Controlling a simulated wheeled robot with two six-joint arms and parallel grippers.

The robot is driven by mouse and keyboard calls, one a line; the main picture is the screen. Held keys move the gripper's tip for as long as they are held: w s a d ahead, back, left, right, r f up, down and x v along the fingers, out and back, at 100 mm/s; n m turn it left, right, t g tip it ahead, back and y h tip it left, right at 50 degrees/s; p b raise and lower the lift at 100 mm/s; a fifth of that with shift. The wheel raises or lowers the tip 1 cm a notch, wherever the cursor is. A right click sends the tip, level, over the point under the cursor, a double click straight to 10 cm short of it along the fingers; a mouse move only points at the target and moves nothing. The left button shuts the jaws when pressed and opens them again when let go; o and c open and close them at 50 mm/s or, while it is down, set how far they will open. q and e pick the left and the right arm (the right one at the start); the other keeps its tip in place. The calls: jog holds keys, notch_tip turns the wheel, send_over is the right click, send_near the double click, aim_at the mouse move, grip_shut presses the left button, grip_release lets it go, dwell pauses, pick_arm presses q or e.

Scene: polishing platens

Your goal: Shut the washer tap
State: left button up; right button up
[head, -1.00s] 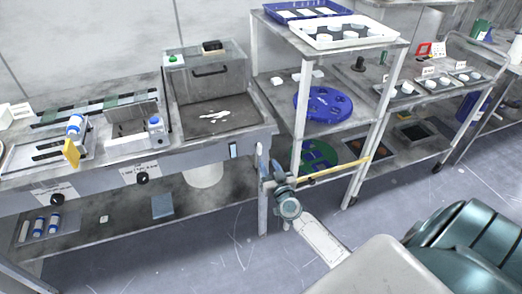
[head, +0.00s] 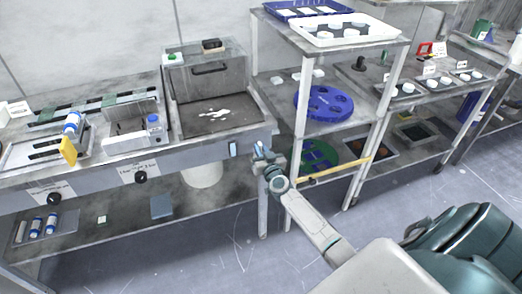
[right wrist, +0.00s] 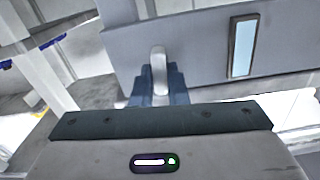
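The washer tap appears to be the pale upright lever (right wrist: 158,70) on the grey front of the bench, in the right wrist view. My right gripper (right wrist: 160,88) has its two blue-grey fingers on either side of the lever's lower part, close to it. I cannot tell whether they press on it. In the head view my right gripper (head: 263,157) is at the right end of the washer bench front, and hides the lever there. The washer basin (head: 208,112) sits above, with a whitish patch on its floor. My left gripper is not in view.
A light-blue panel (head: 234,149) is beside the lever on the bench front. A black knob (head: 141,177) is farther left. A shelf rack with a blue disc (head: 324,102) and a yellow bar (head: 335,171) stands close right of my gripper. The floor (head: 225,255) in front is clear.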

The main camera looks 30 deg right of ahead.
grip_shut()
jog(key=shift+d+f+m, duration=0.1)
jog(key=shift+f+m, duration=0.05)
jog(key=shift+m, duration=4)
jog(key=shift+d+f+m, duration=0.1)
jog(key=shift+f+m, duration=0.05)
jog(key=shift+m, duration=4)
jog(key=o, duration=0.6)
grip_release()
jog(key=shift+c, duration=0.2)
